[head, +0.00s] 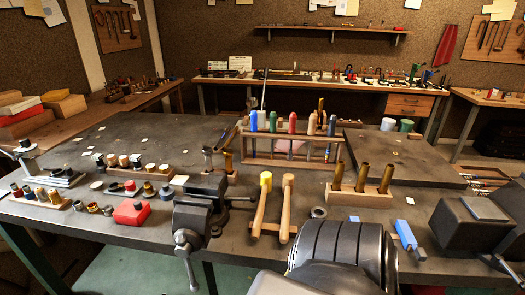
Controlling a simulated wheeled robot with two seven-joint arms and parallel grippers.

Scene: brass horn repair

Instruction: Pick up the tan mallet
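The tan mallet (287,209) lies on the bench near the middle of the head view, its handle pointing toward the front edge. A second mallet with a yellow head (265,181) lies just to its left, roughly parallel to it. A wooden piece (270,228) crosses near the front ends of both handles. Nothing is touching the tan mallet from above. No fingertips of my left or right gripper show in the head view. A dark ribbed cylinder, which looks like part of my arm, fills the bottom just right of the mallets.
A dark vise (200,215) stands close left of the mallets. A wooden tool rack (292,148) stands behind them. A wooden block (362,197) holding brass tubes is to the right, and a metal ring (318,212) lies between. A black block (462,225) is far right.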

